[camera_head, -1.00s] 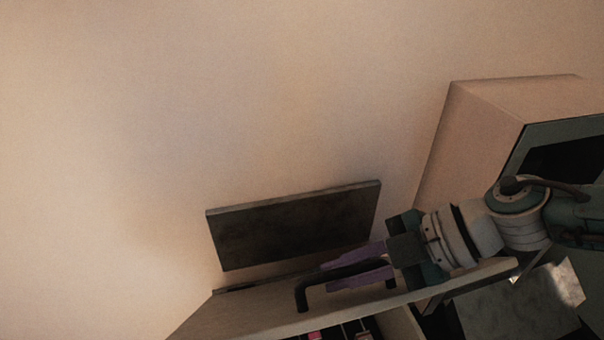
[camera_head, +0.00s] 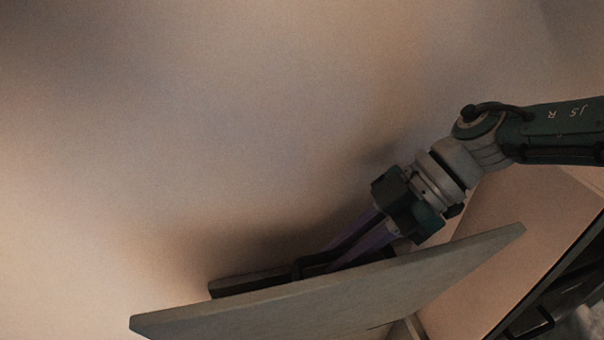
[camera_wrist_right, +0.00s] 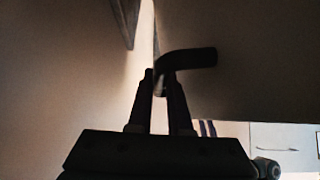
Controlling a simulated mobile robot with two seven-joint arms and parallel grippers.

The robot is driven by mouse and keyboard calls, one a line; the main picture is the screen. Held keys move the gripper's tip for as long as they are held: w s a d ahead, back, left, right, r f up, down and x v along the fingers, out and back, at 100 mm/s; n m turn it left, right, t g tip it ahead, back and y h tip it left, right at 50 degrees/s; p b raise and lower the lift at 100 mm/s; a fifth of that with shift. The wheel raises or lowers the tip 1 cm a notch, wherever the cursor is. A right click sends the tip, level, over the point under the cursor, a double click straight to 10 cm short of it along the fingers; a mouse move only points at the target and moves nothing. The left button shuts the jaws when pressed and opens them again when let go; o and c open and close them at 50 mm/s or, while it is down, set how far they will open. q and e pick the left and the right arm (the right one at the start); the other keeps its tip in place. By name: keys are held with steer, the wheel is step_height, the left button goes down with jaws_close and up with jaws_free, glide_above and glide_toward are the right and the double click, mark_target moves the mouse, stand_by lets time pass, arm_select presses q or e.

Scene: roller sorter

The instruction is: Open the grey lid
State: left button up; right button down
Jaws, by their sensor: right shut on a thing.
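The grey lid (camera_head: 330,303) is raised and tilted steeply in the head view, with a broad pale face and its upper edge showing. Its dark bar handle (camera_head: 303,266) is on the far side, partly hidden by the lid's edge. My right gripper (camera_head: 338,252) reaches behind the lid with its purple fingers shut on the handle. The lid hides part of the fingertips. In the right wrist view, the dark handle (camera_wrist_right: 192,57) runs from between the fingertips (camera_wrist_right: 160,82) toward the lid's shaded face (camera_wrist_right: 255,85). My left gripper is not in view.
A pale cabinet (camera_head: 505,225) with a dark open front stands at the right, close to the lid. The wall above and left is bare.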

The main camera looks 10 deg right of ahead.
steer(key=c, duration=1.1)
jaws_free()
steer(key=shift+f, duration=0.1)
steer(key=shift+d+r, duration=0.15)
steer(key=shift+r, duration=0.1)
steer(key=p+v, duration=0.1)
steer(key=v, duration=0.8)
steer(key=shift+d+r+p, duration=0.1)
steer(key=shift+d+p, duration=0.1)
steer(key=shift+p, duration=0.2)
steer(key=shift+r, duration=0.1)
